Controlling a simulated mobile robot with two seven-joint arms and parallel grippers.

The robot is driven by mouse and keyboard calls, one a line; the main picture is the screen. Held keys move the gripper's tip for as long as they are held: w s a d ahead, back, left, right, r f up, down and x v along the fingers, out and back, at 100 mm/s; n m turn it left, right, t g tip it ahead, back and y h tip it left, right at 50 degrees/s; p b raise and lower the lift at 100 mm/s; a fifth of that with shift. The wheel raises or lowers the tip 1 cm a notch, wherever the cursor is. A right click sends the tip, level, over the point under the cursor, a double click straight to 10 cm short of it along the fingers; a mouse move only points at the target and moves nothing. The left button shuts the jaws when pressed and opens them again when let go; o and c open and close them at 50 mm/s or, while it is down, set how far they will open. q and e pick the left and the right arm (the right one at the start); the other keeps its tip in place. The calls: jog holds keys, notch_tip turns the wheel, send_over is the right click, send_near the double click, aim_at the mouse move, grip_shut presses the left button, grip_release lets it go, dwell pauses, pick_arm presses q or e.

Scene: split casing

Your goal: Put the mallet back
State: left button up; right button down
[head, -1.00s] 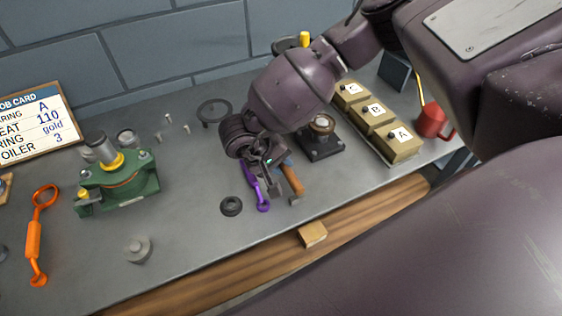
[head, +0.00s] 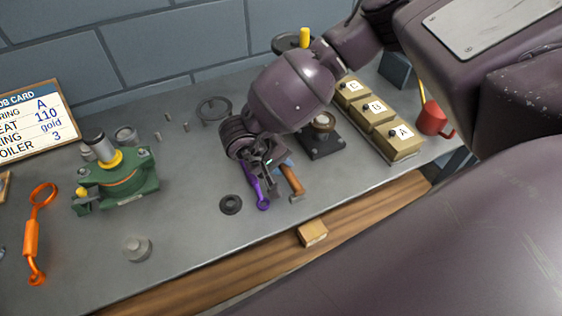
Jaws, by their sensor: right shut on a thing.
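The mallet (head: 292,181) has an orange-brown handle and shows just right of my right gripper, above or on the grey bench; I cannot tell whether it touches the bench. My right gripper (head: 271,162) points down and is shut on the mallet. The wrist and fingers hide part of the mallet, and the grip itself is small and hard to see. A purple spanner (head: 261,196) lies close beside the mallet on the left, partly under the fingers. My left gripper is not in view.
A black ring (head: 230,204) lies left of the spanner. A dark block with a round seat (head: 322,140) and labelled boxes (head: 375,120) stand to the right. The green casing (head: 117,183) and orange tool (head: 33,235) are at left. A wooden block (head: 313,233) sits at the front edge.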

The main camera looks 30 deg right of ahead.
jog(key=shift+f, duration=0.3)
jog(key=c, duration=0.9)
grip_release()
jog(key=shift+r+p, duration=1.25)
jog(key=shift+r, duration=0.9)
jog(key=shift+r+p, duration=0.9)
jog(key=shift+r, duration=0.45)
